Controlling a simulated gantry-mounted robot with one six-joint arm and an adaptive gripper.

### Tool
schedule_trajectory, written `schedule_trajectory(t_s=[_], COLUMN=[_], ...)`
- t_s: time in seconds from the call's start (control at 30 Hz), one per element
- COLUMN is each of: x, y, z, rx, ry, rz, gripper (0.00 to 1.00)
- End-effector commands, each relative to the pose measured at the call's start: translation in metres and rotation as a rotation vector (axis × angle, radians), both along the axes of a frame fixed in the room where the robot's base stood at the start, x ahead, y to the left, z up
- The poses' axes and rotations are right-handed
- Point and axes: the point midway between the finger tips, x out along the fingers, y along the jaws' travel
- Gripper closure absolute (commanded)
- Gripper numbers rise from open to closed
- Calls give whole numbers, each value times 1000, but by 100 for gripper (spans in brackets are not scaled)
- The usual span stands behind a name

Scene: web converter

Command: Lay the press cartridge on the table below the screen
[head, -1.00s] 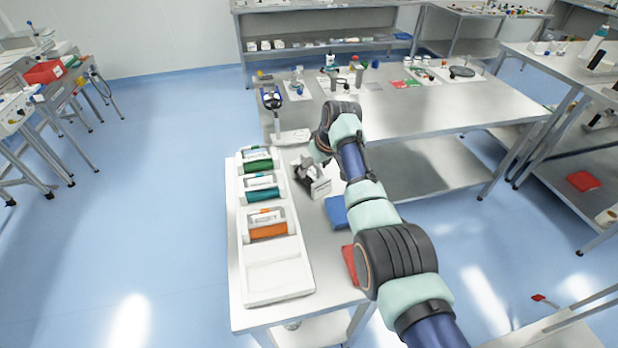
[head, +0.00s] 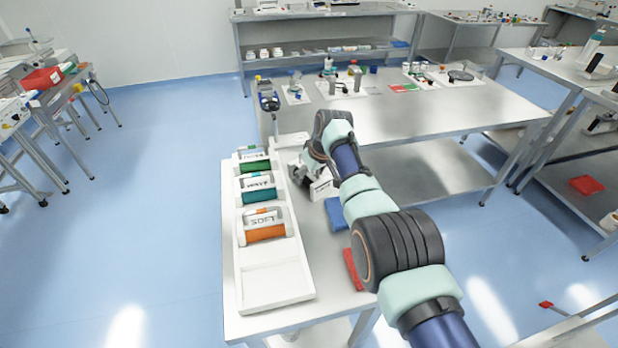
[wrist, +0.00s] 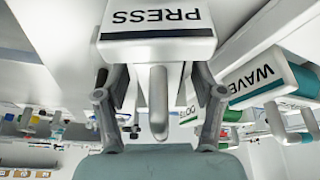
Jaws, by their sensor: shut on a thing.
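The white press cartridge (wrist: 158,32), marked PRESS, fills the top of the wrist view. My gripper (wrist: 158,92) is shut on its handle, which stands between the two fingers. In the head view my gripper (head: 298,172) is at the right side of the white rack, and part of the cartridge (head: 323,187) shows beside it. My wrist hides the rest. I cannot tell whether the cartridge touches the table. The screen (head: 269,101), a small dark and blue display on a post, stands behind the rack. The steel table (head: 325,245) extends below it toward the front.
A white rack (head: 268,292) holds green, teal and orange cartridges, with an empty front bay. A blue item (head: 336,214) and a red item (head: 352,268) lie on the table right of it. A white plate (head: 292,141) lies near the screen's post.

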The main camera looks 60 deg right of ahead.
Motion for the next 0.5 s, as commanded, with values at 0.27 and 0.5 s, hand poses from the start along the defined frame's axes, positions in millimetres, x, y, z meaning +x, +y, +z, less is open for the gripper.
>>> schedule_trajectory(t_s=[0.27, 0.5], x=[0, 1], y=[0, -1], z=[2, 31], rx=[-2, -4], ry=[-1, -3], rz=[0, 0], gripper=[97, 97])
